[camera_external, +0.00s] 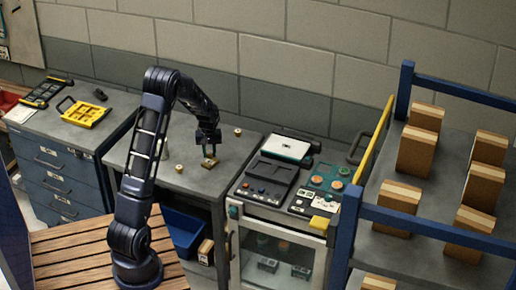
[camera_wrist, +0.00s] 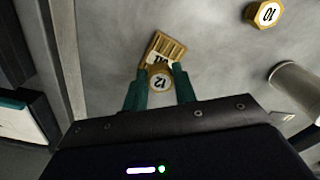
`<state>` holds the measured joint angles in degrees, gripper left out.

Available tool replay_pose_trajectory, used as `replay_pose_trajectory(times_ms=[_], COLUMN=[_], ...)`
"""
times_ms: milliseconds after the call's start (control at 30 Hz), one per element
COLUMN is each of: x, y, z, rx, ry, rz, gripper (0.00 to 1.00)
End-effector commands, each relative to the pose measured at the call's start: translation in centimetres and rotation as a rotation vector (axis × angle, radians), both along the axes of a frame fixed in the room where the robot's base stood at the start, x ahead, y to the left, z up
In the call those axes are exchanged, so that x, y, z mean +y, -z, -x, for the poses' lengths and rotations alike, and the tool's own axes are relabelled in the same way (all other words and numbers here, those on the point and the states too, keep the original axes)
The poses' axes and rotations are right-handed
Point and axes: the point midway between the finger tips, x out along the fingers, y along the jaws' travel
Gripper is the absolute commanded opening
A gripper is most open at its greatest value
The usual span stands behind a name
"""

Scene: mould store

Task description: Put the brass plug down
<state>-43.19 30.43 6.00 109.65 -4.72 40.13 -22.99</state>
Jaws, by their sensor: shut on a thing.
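My gripper (camera_wrist: 160,84) has green fingers shut on a brass plug (camera_wrist: 159,80) marked 12. A slotted brass-coloured block (camera_wrist: 168,48) with a white label lies just beyond the plug in the wrist view, and the plug partly covers it. I cannot tell whether plug and block touch. In the external view my gripper (camera_external: 209,152) points down low over the grey table (camera_external: 190,145). The block (camera_external: 209,162) shows just below it there; the held plug is not distinct.
Another brass plug (camera_wrist: 265,14), marked 10, and a metal cylinder (camera_wrist: 297,88) stand to the right in the wrist view. Brass pieces stand on the table at the back (camera_external: 238,132) and front (camera_external: 179,169). A cabinet with devices (camera_external: 270,178) adjoins on the right.

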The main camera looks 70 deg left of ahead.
Motion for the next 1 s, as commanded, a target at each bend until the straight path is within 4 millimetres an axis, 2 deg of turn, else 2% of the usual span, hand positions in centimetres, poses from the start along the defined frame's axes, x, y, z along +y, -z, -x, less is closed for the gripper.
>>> replay_pose_trajectory(times_ms=[33,167,567,600,667,1000], x=[0.0,0.1,0.0,0.0,0.0,0.0], y=[0.9,2.2,2.7,2.6,2.6,2.4], z=[0.1,0.1,0.0,0.0,0.0,0.0], rx=[0.001,0.001,0.000,0.000,0.000,0.000], ry=[-0.001,-0.001,-0.001,-0.001,-0.001,-0.001], rz=[0.002,0.001,0.000,0.000,0.000,0.000], gripper=[0.03,0.03,0.03,0.35,0.47,0.49])
